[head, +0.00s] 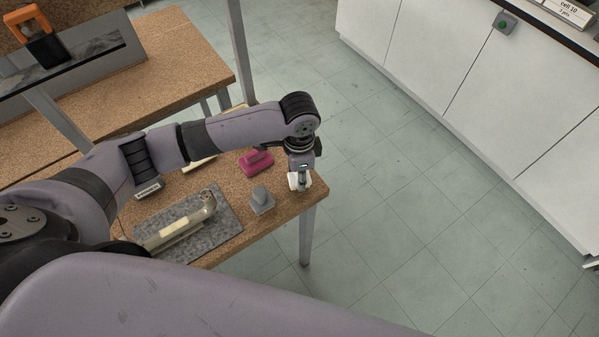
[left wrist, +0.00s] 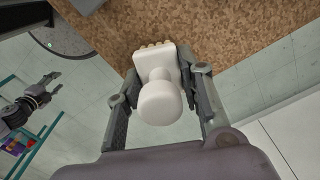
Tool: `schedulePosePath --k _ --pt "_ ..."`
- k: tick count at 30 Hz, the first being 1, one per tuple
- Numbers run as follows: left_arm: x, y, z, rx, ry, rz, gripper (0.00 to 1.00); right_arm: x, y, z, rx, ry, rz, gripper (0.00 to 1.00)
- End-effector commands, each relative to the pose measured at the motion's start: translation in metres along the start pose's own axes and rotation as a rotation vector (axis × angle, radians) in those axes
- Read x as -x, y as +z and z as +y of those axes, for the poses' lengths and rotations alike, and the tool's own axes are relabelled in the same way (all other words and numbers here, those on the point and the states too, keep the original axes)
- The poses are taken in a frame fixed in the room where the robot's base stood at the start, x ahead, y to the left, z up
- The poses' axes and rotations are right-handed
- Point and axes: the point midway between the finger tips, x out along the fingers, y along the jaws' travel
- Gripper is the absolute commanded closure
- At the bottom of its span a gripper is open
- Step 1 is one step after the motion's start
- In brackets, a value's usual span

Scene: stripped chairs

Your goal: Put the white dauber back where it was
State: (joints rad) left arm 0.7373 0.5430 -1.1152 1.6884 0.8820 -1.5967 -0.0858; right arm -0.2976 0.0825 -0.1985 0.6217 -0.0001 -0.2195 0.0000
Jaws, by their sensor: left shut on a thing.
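My left gripper (head: 299,182) points down at the right front corner of the cork-topped table (head: 283,206). It is shut on the white dauber (head: 293,180), which is mostly hidden by the fingers in the head view. In the left wrist view the white dauber (left wrist: 160,98) sits between both fingers, its round knob towards the camera and its bristled end by the cork top. I cannot tell whether it touches the table. A gripper that appears to be my right one (left wrist: 57,83) shows at the left of the left wrist view, fingers apart and empty.
A pink dauber (head: 256,162) and a grey one (head: 262,200) stand on the table to the left of my left gripper. White cabinets (head: 450,80) stand across the clear tiled floor.

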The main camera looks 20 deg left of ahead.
Motion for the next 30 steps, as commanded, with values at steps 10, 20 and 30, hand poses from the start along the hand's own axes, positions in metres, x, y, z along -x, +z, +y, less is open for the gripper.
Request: schedulePosePath --k 10,20,30 --pt "-0.0047 -0.0005 -0.0001 -0.001 0.000 0.002 0.88 0.0007 0.0022 -0.0004 0.000 -0.001 -0.003 0.56" --pt "-0.0072 -0.0003 0.0000 -0.001 0.000 0.001 0.50 0.0008 0.0036 -0.0014 0.000 -0.002 -0.006 0.56" --pt "-0.0068 -0.0004 -0.0001 -0.001 0.000 0.002 0.45 0.0008 0.0031 -0.0051 0.000 -0.006 -0.005 0.56"
